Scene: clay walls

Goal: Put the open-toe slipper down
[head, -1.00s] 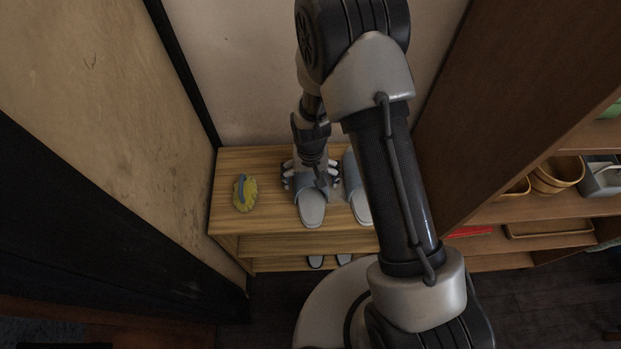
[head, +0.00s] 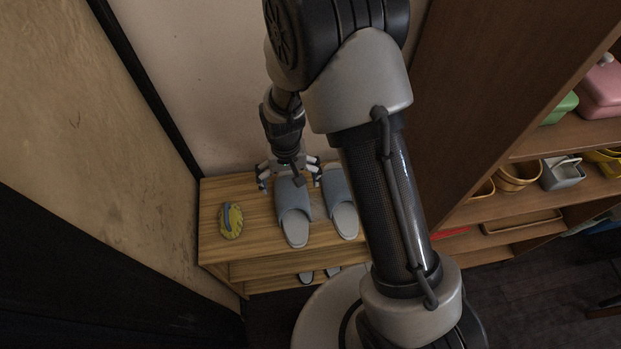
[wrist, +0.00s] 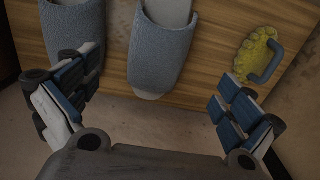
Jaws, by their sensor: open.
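Two grey-blue open-toe slippers lie side by side on top of a wooden shoe rack (head: 250,250). The left slipper (head: 294,212) and the right slipper (head: 341,203) have their pale soles toward the front. In the wrist view the left slipper (wrist: 160,50) is in the middle, beyond the open fingers, and the other slipper (wrist: 76,38) is at the upper left. My gripper (head: 289,180) is open and empty, above the back of the rack behind the left slipper. Its fingers (wrist: 155,98) are spread wide and apart from both slippers.
A yellow brush with a blue-grey handle (head: 231,220) lies on the rack's left end. More slippers (head: 318,274) sit on the lower shelf. Walls close off the left and back. A tall brown shelf (head: 500,130) with baskets (head: 517,174) stands on the right.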

